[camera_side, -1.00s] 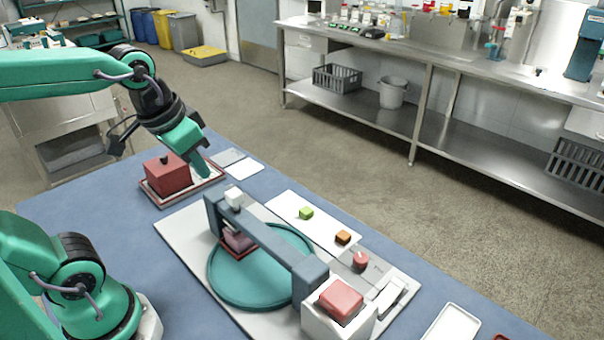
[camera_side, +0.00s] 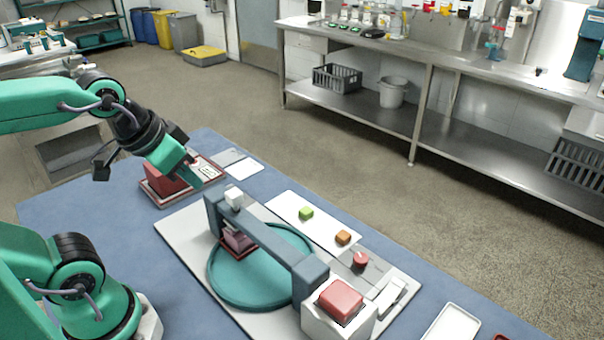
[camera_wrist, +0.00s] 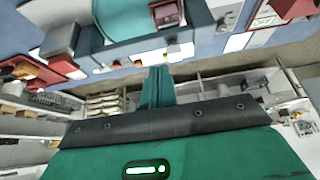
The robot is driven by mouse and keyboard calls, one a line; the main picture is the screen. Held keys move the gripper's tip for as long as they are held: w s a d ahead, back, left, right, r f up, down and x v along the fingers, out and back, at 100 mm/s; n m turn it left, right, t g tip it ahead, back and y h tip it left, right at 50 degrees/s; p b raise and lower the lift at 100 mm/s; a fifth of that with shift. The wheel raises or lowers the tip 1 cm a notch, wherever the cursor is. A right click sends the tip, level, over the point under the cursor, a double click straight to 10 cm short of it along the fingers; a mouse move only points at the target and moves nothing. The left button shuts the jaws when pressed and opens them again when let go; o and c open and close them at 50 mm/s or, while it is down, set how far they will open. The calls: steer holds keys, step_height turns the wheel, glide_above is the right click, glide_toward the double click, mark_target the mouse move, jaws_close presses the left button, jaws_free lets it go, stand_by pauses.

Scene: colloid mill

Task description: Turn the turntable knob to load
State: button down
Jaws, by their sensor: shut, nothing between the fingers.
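The turntable is a teal disc (camera_side: 262,280) on a pale base plate, under a grey-blue bridge; it also shows in the wrist view (camera_wrist: 118,18). A small round red knob (camera_side: 360,259) stands on a grey panel right of the disc in the side view. Its setting is too small to read. My gripper (camera_side: 196,176) is shut and empty, above the table's left part, near the red box and well left of the knob. In the wrist view its green fingers (camera_wrist: 157,84) are together, touching nothing I can see.
A red box (camera_side: 163,181) on a tray lies below my gripper. A white housing with a big red button (camera_side: 340,301) stands near the knob. The bridge (camera_side: 268,247) rises over the disc.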

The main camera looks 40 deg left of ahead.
steer(key=c, duration=1.5)
jaws_free()
steer(key=shift+w, duration=0.1)
steer(key=o, duration=0.4)
steer(key=shift+w+d+r, duration=0.1)
steer(key=shift+w, duration=0.05)
steer(key=shift+o, duration=0.2)
steer(key=shift+w+d+r, duration=0.1)
steer(key=shift+w, duration=0.15)
steer(key=w+d+f+n+g, duration=0.1)
steer(key=w+d+g, duration=0.1)
steer(key=w+d, duration=0.35)
steer(key=w+d+f+n+g, duration=0.1)
steer(key=w+d, duration=0.1)
steer(key=w, duration=0.7)
steer(key=w+d+f+g, duration=0.1)
steer(key=w+d+f, duration=0.2)
steer(key=d+f, duration=0.1)
steer(key=w+d+f, duration=0.3)
steer(key=d+f, duration=0.1)
steer(key=w+d+f+n+g, duration=0.1)
steer(key=w+d+f, duration=0.2)
steer(key=d+f, duration=0.1)
steer(key=shift+f+g, duration=0.1)
steer(key=shift+g, duration=0.2)
steer(key=shift+w+d+f, duration=0.15)
steer(key=shift+d+f, duration=0.2)
steer(key=shift+f, duration=0.15)
